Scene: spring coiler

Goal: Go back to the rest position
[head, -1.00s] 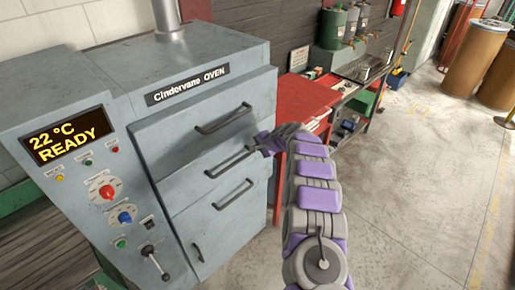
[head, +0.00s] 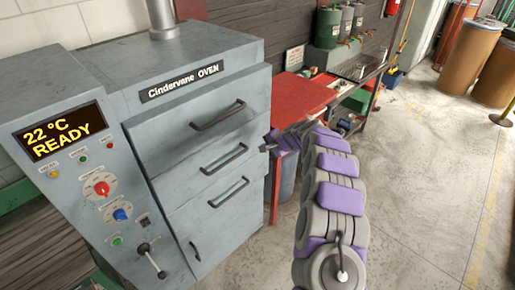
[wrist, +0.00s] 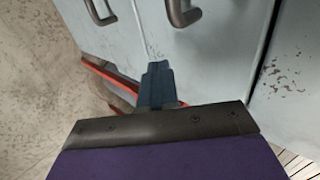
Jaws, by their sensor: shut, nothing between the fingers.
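My gripper (head: 268,145) is at the end of my grey and purple arm, just right of the oven front, at about the height of the middle drawer handle. In the wrist view my gripper (wrist: 157,75) appears as dark blue fingers pressed together, with nothing held. The grey oven (head: 225,85) stands at the left, its drawers closed. Its middle handle (head: 225,158) is apart from my fingers. In the wrist view the oven front (wrist: 225,60) fills the upper right, with two handles near the top edge.
The oven's control panel (head: 100,190) reads 22 °C READY. Brown drums (head: 475,55) stand at the far right. The concrete floor (head: 430,180) on the right is clear.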

